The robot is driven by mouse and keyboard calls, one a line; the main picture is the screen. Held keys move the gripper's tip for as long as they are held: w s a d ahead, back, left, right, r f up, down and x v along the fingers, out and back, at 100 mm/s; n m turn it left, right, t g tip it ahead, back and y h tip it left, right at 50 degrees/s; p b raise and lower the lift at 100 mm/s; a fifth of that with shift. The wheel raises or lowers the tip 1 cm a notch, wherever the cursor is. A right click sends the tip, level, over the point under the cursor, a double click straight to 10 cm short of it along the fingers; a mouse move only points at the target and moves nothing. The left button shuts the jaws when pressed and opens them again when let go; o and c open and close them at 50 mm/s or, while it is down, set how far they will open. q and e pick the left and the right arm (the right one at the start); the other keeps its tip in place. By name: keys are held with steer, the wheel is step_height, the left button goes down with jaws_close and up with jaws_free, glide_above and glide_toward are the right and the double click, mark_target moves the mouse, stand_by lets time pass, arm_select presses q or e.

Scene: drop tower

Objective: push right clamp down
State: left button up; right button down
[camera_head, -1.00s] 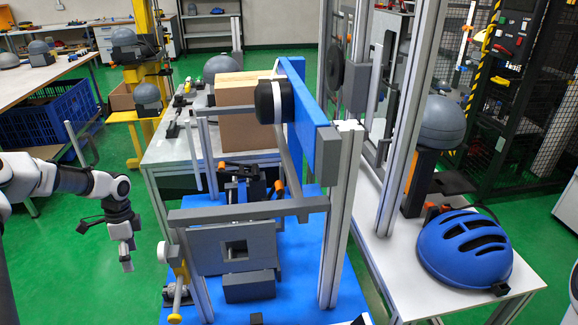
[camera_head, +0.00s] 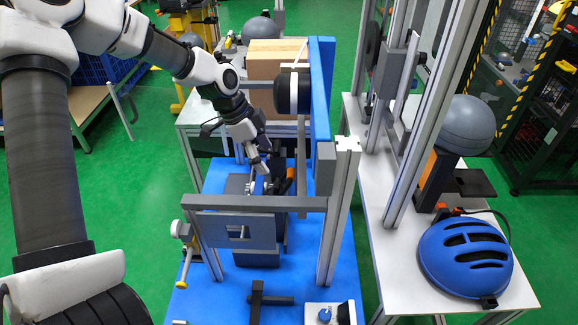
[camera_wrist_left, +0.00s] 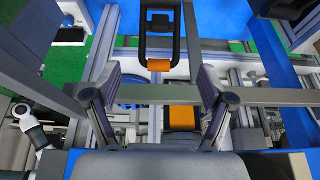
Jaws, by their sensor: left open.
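My left gripper (camera_head: 262,172) is in the fixture behind the grey crossbar, beside the dark clamps. In the left wrist view the gripper (camera_wrist_left: 156,85) has its two fingers spread wide with nothing between them. A black clamp handle with an orange grip (camera_wrist_left: 159,64) shows just beyond the fingertips, apart from them. A second orange part (camera_wrist_left: 181,118) shows lower, partly behind a grey bar. In the head view, a dark clamp (camera_head: 287,182) stands right of the gripper; the gripper and crossbar hide much of the clamps. My right gripper is not in view.
The grey crossbar (camera_head: 255,203) and the upright post (camera_head: 338,215) frame the fixture on the blue base (camera_head: 215,182). A blue upright beam (camera_head: 322,95) with a black round part stands close on the right. A blue helmet (camera_head: 465,257) lies on the white table (camera_head: 400,270).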

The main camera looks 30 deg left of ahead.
mark_target(289, 172)
arm_select(q)
steer(key=w+d, duration=0.1)
steer(key=d, duration=0.1)
steer(key=w+d, duration=0.1)
steer(key=d, duration=0.1)
steer(key=shift+w+f, duration=0.15)
steer(key=x, duration=0.4)
steer(key=shift+a+f, duration=0.2)
steer(key=shift+a, duration=0.05)
steer(key=shift+d+f, duration=0.1)
steer(key=shift+f, duration=0.1)
steer(key=shift+r, duration=0.1)
steer(key=shift+c, duration=1.4)
steer(key=shift+s, duration=0.2)
jaws_close()
